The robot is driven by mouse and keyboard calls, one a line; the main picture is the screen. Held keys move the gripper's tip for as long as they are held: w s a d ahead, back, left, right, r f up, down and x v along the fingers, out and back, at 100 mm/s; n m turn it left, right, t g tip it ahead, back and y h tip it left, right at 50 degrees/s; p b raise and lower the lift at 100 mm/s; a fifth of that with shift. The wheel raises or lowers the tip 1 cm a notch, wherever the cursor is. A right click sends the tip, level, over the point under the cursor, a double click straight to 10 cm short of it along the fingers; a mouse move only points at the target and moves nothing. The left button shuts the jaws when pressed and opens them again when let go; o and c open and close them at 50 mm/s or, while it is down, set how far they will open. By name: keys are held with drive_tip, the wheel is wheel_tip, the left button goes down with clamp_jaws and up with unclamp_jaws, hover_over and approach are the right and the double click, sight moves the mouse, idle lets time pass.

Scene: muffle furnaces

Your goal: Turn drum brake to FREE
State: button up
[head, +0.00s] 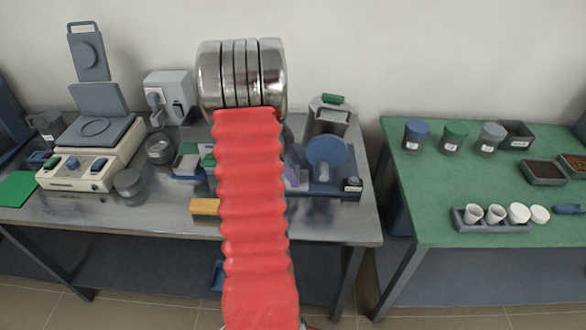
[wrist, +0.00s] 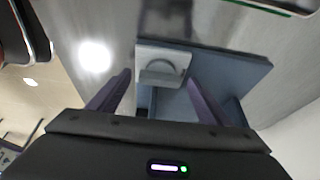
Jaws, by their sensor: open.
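No part in view is readably marked as the drum brake or FREE. A round blue disc (head: 327,150) stands on a dark blue base (head: 335,190) at the right end of the metal bench, with a small labelled block (head: 352,184) at the base's right corner. In the wrist view, a light grey block (wrist: 165,57) with a rounded grey piece on it lies just beyond my gripper (wrist: 160,78), on a blue-grey plate (wrist: 235,70). My purple fingers are open on either side, with nothing visibly held. My red arm hides much of the gripper in the head view.
A metal canister with a green top (head: 330,112) stands behind the disc. A yellow block (head: 204,206) lies by the bench's front edge. A balance-like device (head: 90,160) is at left. The green table (head: 440,190) with cups and trays is at right, across a gap.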

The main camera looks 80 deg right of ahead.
drive_tip(key=shift+c, duration=0.6)
drive_tip(key=c, duration=0.9)
drive_tip(key=shift+a, duration=0.1)
